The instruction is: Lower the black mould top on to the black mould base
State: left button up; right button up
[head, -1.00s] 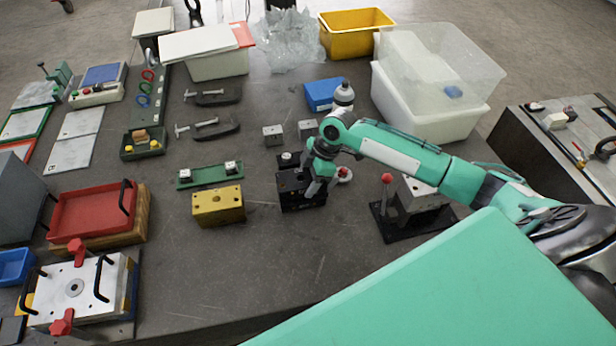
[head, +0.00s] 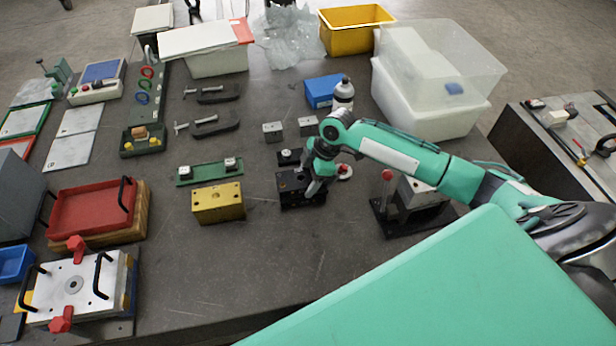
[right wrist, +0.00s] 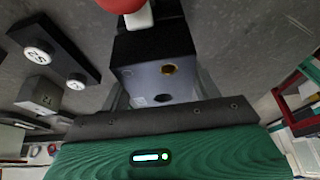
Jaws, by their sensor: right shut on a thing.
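The black mould top (head: 291,188) is a dark block with holes, near the middle of the table in the head view. My right gripper (head: 318,183) is shut on it. In the right wrist view the mould top (right wrist: 150,50) sits between the fingers, showing a brass-rimmed hole and a dark hole. The black mould base (head: 286,161) is a flat plate just behind the mould top; my gripper partly hides it. In the right wrist view the base (right wrist: 62,58) lies apart from the mould top, with two pale round pins. My left gripper is not in view.
A yellow block (head: 217,204) and a green base with two pins (head: 184,178) stand to the left. A red-knobbed piece (head: 344,172) is close on the right, with a red-knobbed stand (head: 387,176) farther right. Two grey blocks (head: 273,132) stand behind.

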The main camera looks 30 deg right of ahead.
jog(key=o, duration=1.6)
jog(key=shift+r, duration=0.1)
jog(key=shift+o, duration=0.4)
